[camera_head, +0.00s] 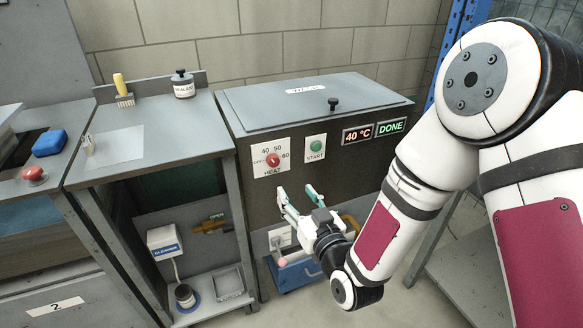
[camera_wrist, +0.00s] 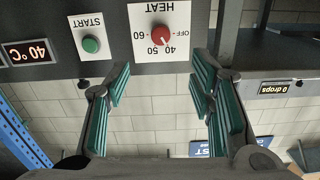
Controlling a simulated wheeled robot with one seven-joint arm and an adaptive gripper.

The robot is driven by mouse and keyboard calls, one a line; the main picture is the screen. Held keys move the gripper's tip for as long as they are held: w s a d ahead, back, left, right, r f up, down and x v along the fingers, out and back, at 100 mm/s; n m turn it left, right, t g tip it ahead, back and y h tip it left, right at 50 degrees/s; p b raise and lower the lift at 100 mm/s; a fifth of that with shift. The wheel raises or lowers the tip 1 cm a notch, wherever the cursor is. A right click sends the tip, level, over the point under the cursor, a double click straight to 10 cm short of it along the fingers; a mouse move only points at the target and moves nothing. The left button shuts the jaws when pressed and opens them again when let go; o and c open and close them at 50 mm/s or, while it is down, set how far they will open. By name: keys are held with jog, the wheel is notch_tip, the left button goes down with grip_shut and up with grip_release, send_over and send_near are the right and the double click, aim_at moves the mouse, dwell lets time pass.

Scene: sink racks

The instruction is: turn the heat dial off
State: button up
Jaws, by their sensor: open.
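The heat dial is a red round knob (camera_head: 273,160) on a white plate marked OFF, 40, 50 and 60, on the front of the grey heated box. In the wrist view, which is upside down, the dial (camera_wrist: 160,36) sits between and beyond the fingers. Its pale pointer mark appears to face the 40 side; it is small. My gripper (camera_head: 297,192) is open and empty, with green pads, below and slightly right of the dial in the head view. The fingers also show in the wrist view (camera_wrist: 161,72). They are apart from the dial.
A green START button (camera_head: 316,144) is right of the dial. Displays read 40 °C (camera_head: 357,134) and DONE (camera_head: 391,127). A dark lid knob (camera_head: 333,103) stands on top. A grey side table (camera_head: 150,150) adjoins on the left. A blue container (camera_head: 296,273) is below.

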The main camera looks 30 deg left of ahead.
aim_at(274, 163)
jog(key=b+x, duration=0.1)
jog(key=x, duration=1.2)
jog(key=shift+w+a, duration=0.15)
jog(key=shift+a, duration=0.2)
jog(key=c, duration=1.2)
